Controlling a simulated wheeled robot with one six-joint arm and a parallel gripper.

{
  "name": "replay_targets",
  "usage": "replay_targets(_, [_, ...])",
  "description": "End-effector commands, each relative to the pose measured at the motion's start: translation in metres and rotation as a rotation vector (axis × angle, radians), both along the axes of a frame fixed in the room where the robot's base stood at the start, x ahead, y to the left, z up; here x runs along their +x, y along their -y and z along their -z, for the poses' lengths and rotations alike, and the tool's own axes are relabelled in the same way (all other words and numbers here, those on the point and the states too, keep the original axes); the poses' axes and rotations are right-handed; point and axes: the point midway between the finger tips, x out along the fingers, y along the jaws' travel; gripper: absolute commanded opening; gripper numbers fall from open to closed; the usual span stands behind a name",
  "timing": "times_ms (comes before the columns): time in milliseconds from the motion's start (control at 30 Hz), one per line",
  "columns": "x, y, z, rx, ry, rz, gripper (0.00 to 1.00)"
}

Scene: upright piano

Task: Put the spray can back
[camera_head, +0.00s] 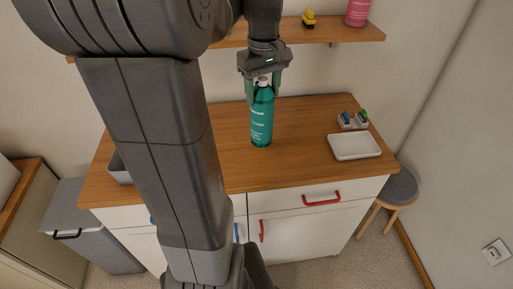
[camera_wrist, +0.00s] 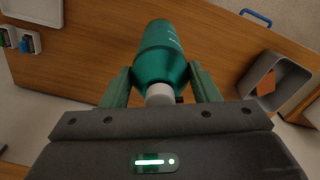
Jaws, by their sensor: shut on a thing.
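The spray can (camera_head: 262,118) is a teal bottle with pale lettering and a white top. It is upright over the middle of the wooden cabinet top; whether its base touches the wood I cannot tell. My gripper (camera_head: 263,84) comes down from above, its two green fingers on either side of the can's upper part. In the wrist view the can (camera_wrist: 160,52) sits between the fingers of my gripper (camera_wrist: 161,84), which is shut on it near the neck. The white top is partly hidden by the gripper body.
A wall shelf (camera_head: 300,33) above holds a pink bottle (camera_head: 358,12) and a yellow-and-black item (camera_head: 309,19). A white tray (camera_head: 355,146) and a small holder with blue and green items (camera_head: 353,120) are at the right.

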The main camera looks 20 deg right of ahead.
Motion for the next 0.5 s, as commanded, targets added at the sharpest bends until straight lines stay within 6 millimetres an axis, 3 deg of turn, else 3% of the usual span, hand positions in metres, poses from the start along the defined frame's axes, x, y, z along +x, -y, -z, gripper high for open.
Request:
replay_targets(300, [-0.001, 0.000, 0.051, 0.002, -0.003, 0.000, 0.00])
replay_targets(500, [0.000, 0.000, 0.068, 0.001, -0.002, 0.000, 0.00])
